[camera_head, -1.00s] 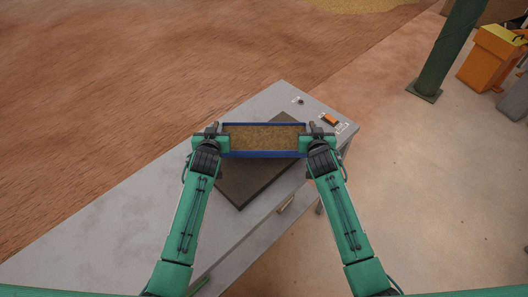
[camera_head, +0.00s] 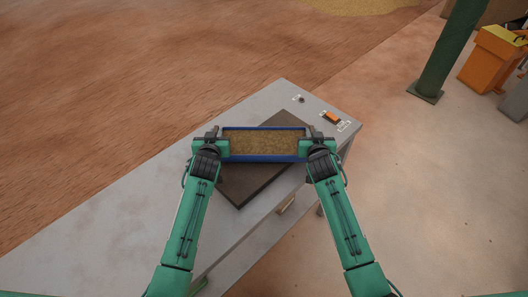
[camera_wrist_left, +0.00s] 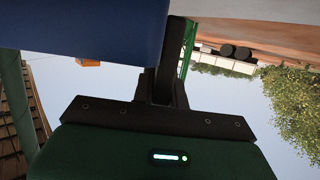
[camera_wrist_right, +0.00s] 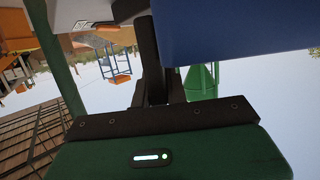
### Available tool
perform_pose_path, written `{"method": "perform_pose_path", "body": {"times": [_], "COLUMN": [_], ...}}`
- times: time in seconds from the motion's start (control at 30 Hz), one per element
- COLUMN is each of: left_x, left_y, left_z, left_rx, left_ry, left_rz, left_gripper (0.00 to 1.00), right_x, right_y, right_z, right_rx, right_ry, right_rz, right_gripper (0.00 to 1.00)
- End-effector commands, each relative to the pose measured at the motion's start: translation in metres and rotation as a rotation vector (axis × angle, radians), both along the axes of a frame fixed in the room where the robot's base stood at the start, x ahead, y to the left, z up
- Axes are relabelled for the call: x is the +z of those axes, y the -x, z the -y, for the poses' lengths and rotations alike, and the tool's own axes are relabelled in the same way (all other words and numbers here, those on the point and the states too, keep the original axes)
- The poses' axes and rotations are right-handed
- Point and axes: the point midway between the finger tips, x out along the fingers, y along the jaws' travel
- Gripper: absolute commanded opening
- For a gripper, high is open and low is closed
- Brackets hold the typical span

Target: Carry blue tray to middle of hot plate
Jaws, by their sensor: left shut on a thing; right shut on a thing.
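The blue tray (camera_head: 263,158), filled with brown granular material, is held level between my two grippers in the head view. My left gripper (camera_head: 217,139) is shut on its left end, and my right gripper (camera_head: 313,139) is shut on its right end. The tray's blue wall also shows in the left wrist view (camera_wrist_left: 80,28) and the right wrist view (camera_wrist_right: 235,30). The dark hot plate (camera_head: 245,188) lies on the grey table, under and around the tray in the picture. The tray hides much of the plate. I cannot tell the height of the gap between them.
The grey table (camera_head: 110,235) extends to the lower left and is bare there. An orange switch (camera_head: 332,117) and a small knob (camera_head: 301,99) sit at its far right corner. A green post (camera_head: 448,55) and an orange bin (camera_head: 490,55) stand at the upper right, away from the table.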

Motion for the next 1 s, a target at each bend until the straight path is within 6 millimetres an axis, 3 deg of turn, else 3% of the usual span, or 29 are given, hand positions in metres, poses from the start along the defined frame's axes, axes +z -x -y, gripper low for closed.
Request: {"method": "perform_pose_path", "body": {"times": [0.2,0.23,0.33,0.73,1.0], "left_x": [-0.01,-0.011,-0.009,-0.008,0.004], "left_y": [0.0,0.0,0.0,0.006,0.045], "left_z": [0.0,0.0,0.0,0.0,0.0], "left_rx": [0.0,0.0,0.0,0.0,0.0], "left_ry": [0.0,0.0,0.0,0.0,0.001], "left_rz": [0.004,0.0,0.0,-0.001,-0.001], "left_gripper": [0.0,0.16,0.36,0.36,0.36], "right_x": [-0.01,-0.011,-0.009,-0.009,-0.009], "right_y": [-0.001,0.0,0.0,0.0,0.0], "right_z": [0.0,0.0,0.0,0.0,0.0], "right_rx": [0.0,-0.001,-0.001,0.0,0.0], "right_ry": [0.0,0.0,0.0,0.0,0.0], "right_rz": [0.004,0.0,0.0,0.0,0.0], "right_gripper": [0.0,0.16,0.36,0.36,0.36]}}
